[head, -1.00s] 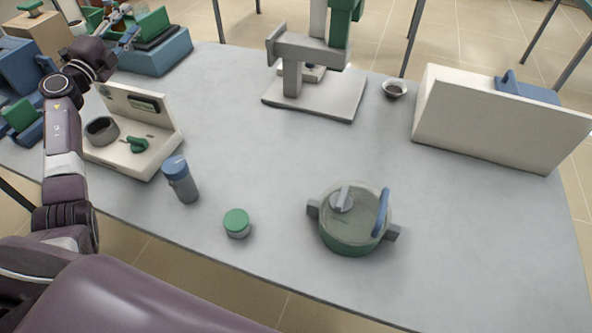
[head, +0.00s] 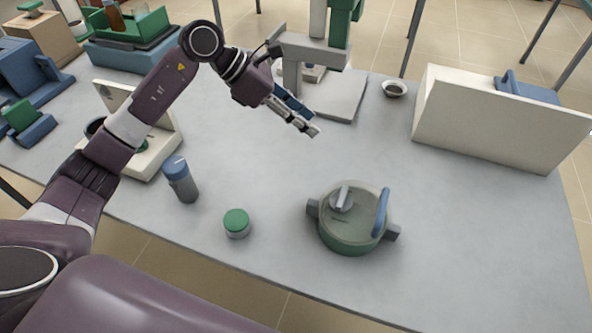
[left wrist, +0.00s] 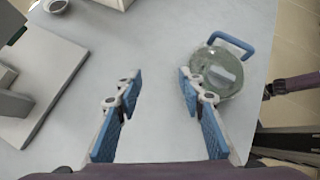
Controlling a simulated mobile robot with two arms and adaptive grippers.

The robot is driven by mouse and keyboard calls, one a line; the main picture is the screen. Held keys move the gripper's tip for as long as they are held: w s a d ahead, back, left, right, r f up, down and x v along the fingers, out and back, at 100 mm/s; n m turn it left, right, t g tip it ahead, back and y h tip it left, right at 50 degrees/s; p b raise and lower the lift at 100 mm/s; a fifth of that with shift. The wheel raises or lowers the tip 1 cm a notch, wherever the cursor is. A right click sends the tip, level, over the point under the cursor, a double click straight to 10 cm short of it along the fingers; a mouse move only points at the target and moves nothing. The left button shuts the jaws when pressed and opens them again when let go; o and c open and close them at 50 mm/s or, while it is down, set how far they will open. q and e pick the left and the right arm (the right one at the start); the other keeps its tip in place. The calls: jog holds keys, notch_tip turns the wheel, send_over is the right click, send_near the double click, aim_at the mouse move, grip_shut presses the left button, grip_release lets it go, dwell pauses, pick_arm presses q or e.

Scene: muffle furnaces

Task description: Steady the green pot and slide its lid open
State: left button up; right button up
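The green pot (head: 350,245) stands on the grey table at front right of centre, with a dark grey handle block on each side. Its translucent greenish lid (head: 357,212) sits on top, with a grey knob and a blue bar handle (head: 380,213) at its right. My left gripper (head: 311,122) is in the air behind and to the left of the pot, open and empty. In the left wrist view the gripper's blue-padded fingers (left wrist: 160,80) are spread apart, and the lid (left wrist: 217,75) shows beyond the right finger, which partly covers the pot. My right gripper does not show in the head view.
A green-capped jar (head: 237,223) and a blue-capped bottle (head: 180,180) stand left of the pot. A grey stand (head: 335,95), a small bowl (head: 394,88) and a white box (head: 490,120) are at the back. The table right of the pot is clear.

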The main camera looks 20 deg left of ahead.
aim_at(311, 201)
pick_arm(q)
jog(key=s+d+f+m+g+y, duration=0.2)
jog(key=s+f+m+g+y, duration=0.2)
jog(key=s+f+m, duration=0.45)
jog(key=d+f, duration=0.1)
jog(key=f, duration=0.2)
jog(key=s+d+f+n, duration=0.1)
jog(key=f, duration=0.2)
jog(key=d+f+n, duration=0.1)
jog(key=d+f, duration=0.1)
jog(key=f, duration=0.1)
jog(key=shift+s+f, duration=0.1)
jog(key=shift+s, duration=0.05)
jog(key=shift+c, duration=0.2)
grip_shut()
